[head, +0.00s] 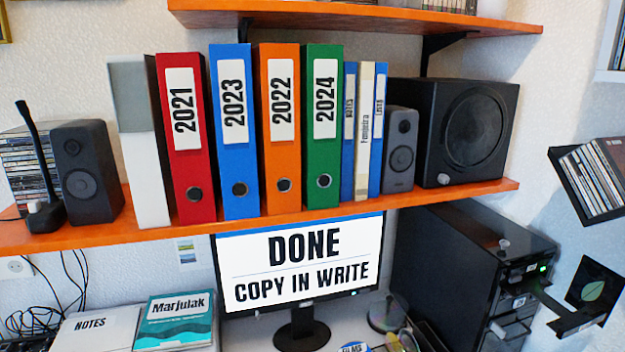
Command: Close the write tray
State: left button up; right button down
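A black computer tower (450,262) stands at the right, with several drive bays on its front. A dark tray (574,319) sticks out from the upper part of the front, near a green light (543,268). The small labels on the bays are too small to read, so I cannot tell from them which tray this is. I cannot make out a disc on it. The monitor (297,262) reads "DONE COPY IN WRITE". Neither of my grippers is in view.
An orange shelf (255,222) above the monitor holds binders, speakers and a microphone. A disc rack (590,180) and a black square with a leaf (597,284) are at the right, close to the tray. A spindle (387,314) stands beside the monitor.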

aim_at(569, 322)
jog(key=k+z, duration=0.1)
jog(key=z, duration=1.35)
